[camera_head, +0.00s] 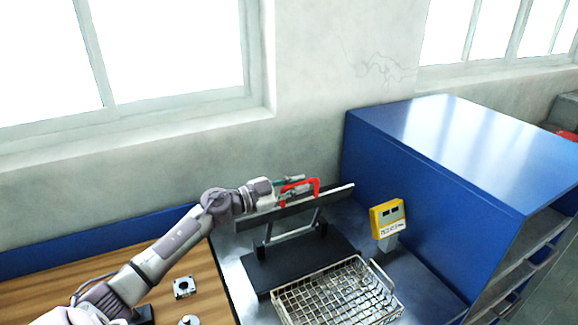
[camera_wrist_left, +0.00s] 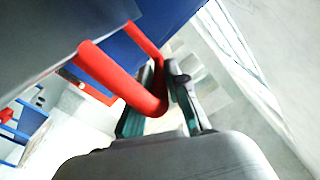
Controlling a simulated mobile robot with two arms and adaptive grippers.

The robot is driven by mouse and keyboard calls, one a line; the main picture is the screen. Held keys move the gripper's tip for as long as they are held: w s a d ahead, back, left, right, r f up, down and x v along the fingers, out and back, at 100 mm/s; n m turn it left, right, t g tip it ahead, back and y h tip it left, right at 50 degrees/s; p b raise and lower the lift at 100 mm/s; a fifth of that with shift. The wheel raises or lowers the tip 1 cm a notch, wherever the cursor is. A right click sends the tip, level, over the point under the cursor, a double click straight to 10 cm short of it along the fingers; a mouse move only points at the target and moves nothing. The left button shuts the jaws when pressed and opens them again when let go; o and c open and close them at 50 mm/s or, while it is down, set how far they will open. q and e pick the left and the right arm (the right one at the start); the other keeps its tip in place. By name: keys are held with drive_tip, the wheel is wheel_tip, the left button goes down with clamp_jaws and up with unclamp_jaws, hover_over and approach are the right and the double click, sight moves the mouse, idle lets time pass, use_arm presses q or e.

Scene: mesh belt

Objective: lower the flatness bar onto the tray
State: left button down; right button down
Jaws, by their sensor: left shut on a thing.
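The flatness bar (camera_head: 335,195) is a long dark grey bar with a red loop handle (camera_head: 317,186). It sits slanted above a black base plate, at or just over an upright metal frame; I cannot tell whether it touches the frame. My left gripper (camera_head: 292,187) is shut on the red handle. In the left wrist view, the red handle (camera_wrist_left: 120,80) runs between the gripper's fingers (camera_wrist_left: 160,98), and the grey bar (camera_wrist_left: 50,38) fills the upper left. The wire mesh tray (camera_head: 315,275) lies in front of the stand, lower and to the right. My right gripper is not in view.
A yellow display box (camera_head: 388,218) stands right of the bar, behind the tray. A large blue cabinet (camera_head: 440,190) rises at the right. The black base plate (camera_head: 262,272) lies under the bar. A wooden bench (camera_head: 60,290) with small metal parts is at left.

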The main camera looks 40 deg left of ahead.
use_arm(q)
drive_tip(key=shift+s+d+f+m+p, duration=0.2)
drive_tip(key=shift+s+d+m, duration=0.15)
drive_tip(key=shift+d, duration=0.25)
drive_tip(key=shift+s+d+f+m+p, duration=0.1)
drive_tip(key=shift+s+d+f+m, duration=0.15)
drive_tip(key=shift+d, duration=0.35)
drive_tip(key=shift+s+d+f+m+p, duration=0.15)
drive_tip(key=shift+s+d+m, duration=0.25)
drive_tip(key=shift+d, duration=0.2)
